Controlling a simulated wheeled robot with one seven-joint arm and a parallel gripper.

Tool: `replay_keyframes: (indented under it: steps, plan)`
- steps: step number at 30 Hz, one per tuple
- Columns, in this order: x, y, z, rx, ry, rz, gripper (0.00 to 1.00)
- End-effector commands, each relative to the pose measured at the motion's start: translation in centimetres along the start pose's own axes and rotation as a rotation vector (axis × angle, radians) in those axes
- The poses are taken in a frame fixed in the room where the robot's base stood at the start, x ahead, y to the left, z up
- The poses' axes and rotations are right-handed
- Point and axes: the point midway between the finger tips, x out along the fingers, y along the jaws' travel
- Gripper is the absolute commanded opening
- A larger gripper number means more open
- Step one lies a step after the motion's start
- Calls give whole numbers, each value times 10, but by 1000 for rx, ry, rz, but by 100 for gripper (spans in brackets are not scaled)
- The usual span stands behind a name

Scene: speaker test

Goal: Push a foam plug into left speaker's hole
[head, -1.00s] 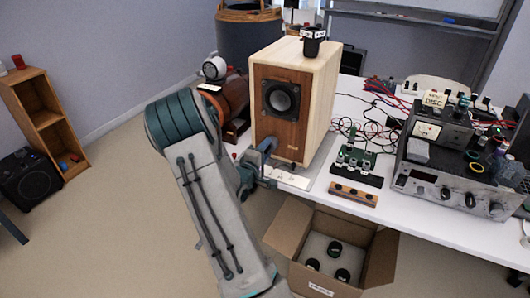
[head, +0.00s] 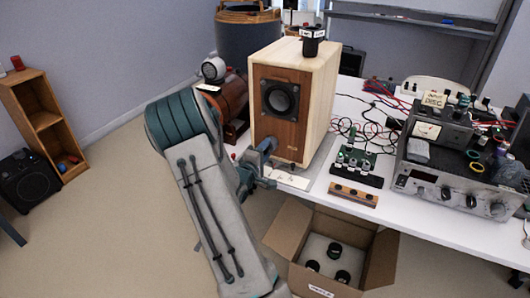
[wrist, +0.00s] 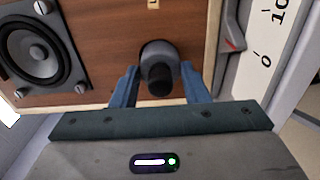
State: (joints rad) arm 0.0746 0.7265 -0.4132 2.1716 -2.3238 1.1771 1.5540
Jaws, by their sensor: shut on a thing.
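The speaker (head: 318,85) is a pale wooden cabinet with a brown front, standing upright at the table's left end. Its round driver (head: 281,97) faces me and also shows in the wrist view (wrist: 38,45). My gripper (head: 268,147) is at the lower front of the cabinet. In the wrist view my gripper (wrist: 160,88) has its two blue fingers either side of a dark foam plug (wrist: 160,80) and is shut on it. The plug is lined up with the grey-rimmed round hole (wrist: 152,47). The plug covers much of the hole, so I cannot tell how deep it sits.
A cardboard box (head: 282,239) with dark round pieces stands below the table's front edge. A ruler-like white strip (wrist: 262,45) lies beside the speaker. A green circuit board (head: 357,158), wooden block (head: 353,195) and grey instrument (head: 450,186) are to the right. A dark cup (head: 312,40) stands on the speaker.

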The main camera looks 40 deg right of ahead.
Motion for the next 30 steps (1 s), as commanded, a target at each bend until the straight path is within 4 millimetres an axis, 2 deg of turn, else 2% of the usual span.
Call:
replay_keyframes:
  steps: [11,30]
  plan:
    - [2,0,0,1,0,0,14]
    - [18,0,0,0,-1,1,14]
